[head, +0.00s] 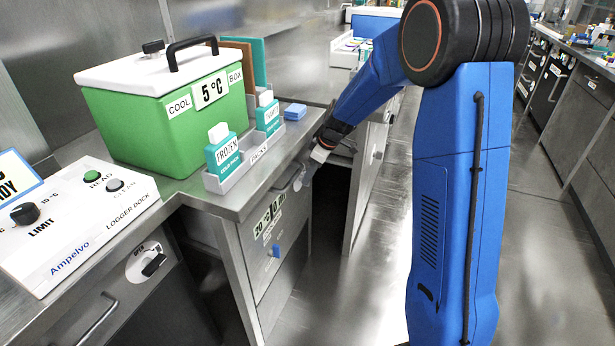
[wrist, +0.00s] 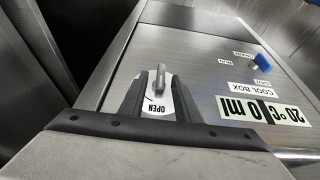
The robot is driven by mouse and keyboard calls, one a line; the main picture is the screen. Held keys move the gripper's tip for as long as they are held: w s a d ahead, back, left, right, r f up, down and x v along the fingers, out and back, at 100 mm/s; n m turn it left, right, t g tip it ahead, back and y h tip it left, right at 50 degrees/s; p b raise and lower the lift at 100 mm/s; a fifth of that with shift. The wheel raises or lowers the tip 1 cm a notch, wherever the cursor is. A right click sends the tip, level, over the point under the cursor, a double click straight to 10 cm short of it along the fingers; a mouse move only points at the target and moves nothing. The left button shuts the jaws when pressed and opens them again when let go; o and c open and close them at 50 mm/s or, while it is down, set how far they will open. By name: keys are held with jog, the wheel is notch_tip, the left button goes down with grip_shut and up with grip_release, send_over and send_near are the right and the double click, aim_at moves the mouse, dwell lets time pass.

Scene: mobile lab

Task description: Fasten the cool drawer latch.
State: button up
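My gripper (wrist: 155,88) is open, with one dark finger on each side of the latch. Space shows between the fingers and the latch, and I cannot tell whether either touches it. In the head view my gripper (head: 312,165) is at the upper right of the drawer front, just below the counter edge.
A blue knob (wrist: 262,63) sits on the same front. The counter above holds a green cool box (head: 150,125), a rack of teal packs (head: 232,183) and a white logger dock (head: 75,225). Another drawer at left has a black latch (head: 153,264). Open floor lies right of the drawer.

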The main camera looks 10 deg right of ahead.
jog(key=shift+w+a+f, duration=0.15)
jog(key=shift+w+a, duration=0.05)
jog(key=shift+a, duration=0.1)
jog(key=shift+w+a+f, duration=0.1)
jog(key=shift+f, duration=0.3)
grip_shut()
